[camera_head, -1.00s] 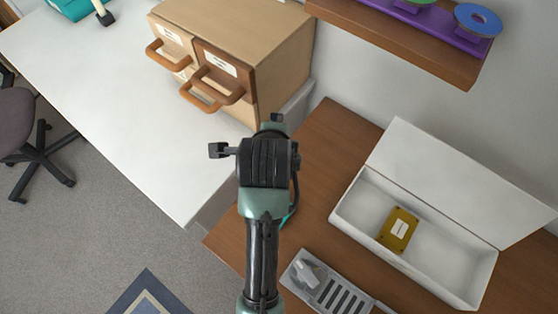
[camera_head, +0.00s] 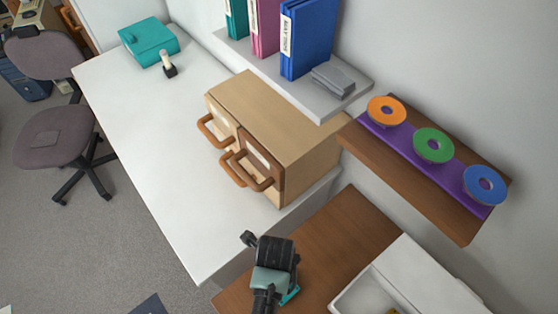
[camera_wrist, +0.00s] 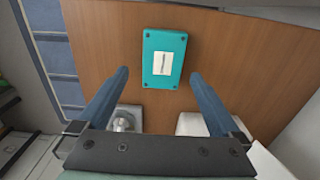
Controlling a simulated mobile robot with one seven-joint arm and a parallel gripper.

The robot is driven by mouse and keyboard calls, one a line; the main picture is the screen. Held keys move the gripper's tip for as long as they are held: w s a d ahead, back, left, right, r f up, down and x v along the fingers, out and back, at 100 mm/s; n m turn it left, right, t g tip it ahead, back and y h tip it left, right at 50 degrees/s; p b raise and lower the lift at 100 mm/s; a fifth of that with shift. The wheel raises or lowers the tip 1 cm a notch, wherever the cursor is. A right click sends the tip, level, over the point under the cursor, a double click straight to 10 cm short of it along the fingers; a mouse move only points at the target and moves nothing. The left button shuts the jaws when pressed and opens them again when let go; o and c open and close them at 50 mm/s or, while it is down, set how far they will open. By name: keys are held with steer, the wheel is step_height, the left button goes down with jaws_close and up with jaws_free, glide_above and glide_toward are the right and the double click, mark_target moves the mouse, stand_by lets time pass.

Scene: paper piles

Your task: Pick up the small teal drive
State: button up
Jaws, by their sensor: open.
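The small teal drive (camera_wrist: 164,58) lies flat on the brown wooden table (camera_wrist: 110,30) in the wrist view, with a white label in its middle and dark screws at its corners. My gripper (camera_wrist: 158,77) is open and empty. Its two blue-grey fingers point toward the drive, which shows between and just beyond the fingertips. The fingers appear apart from it. In the head view a teal edge of the drive (camera_head: 290,296) shows beside my wrist, which hides most of it.
A white open box (camera_head: 360,296) with something yellow inside stands right of my arm. A wooden drawer cabinet (camera_head: 285,115) stands on the white desk (camera_head: 135,130). A shelf (camera_head: 440,205) with coloured discs juts from the wall. A grey tray (camera_wrist: 128,117) lies near the left finger.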

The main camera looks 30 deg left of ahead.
steer(key=shift+w+d+f, duration=0.1)
steer(key=shift+d+f, duration=0.05)
steer(key=shift+f, duration=1.4)
steer(key=shift+w+d+f, duration=0.1)
steer(key=shift+f, duration=1.45)
steer(key=c, duration=1.2)
steer(key=shift+c, duration=0.3)
steer(key=shift+r, duration=0.15)
